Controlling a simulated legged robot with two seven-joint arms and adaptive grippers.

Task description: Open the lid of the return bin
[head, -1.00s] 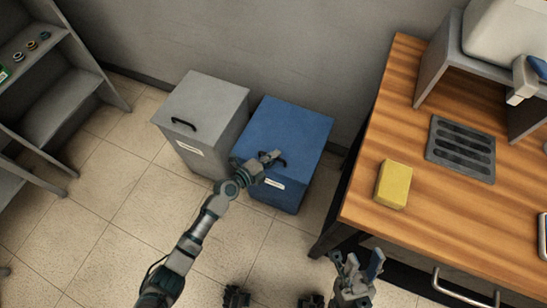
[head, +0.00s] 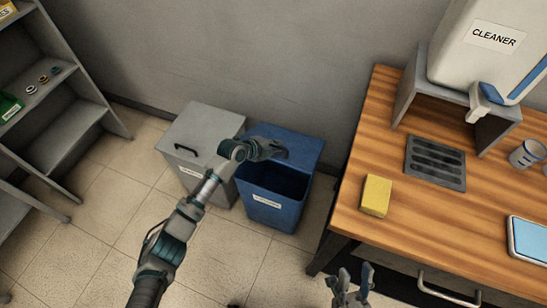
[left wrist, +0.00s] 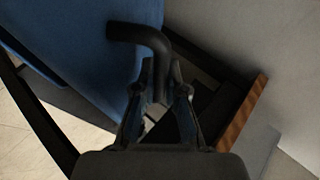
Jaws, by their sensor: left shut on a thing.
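The blue return bin (head: 268,210) stands on the floor beside a grey bin, with a white label on its front. Its blue lid (head: 306,148) is raised at the front, and the dark inside of the bin shows below it. My left gripper (head: 281,152) is at the lid's front edge, shut on the black handle, which it largely hides in the head view. In the left wrist view the fingers (left wrist: 162,85) close around one end of the curved black handle (left wrist: 142,34) on the blue lid (left wrist: 75,50). My right gripper (head: 354,281) is open and empty at the bottom.
The grey bin (head: 210,135) with a shut lid and black handle stands close left of the blue bin. A wooden table (head: 400,215) stands to the right, with a yellow sponge (head: 376,196) and a cleaner dispenser (head: 490,55). Grey shelves (head: 65,130) are at the left.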

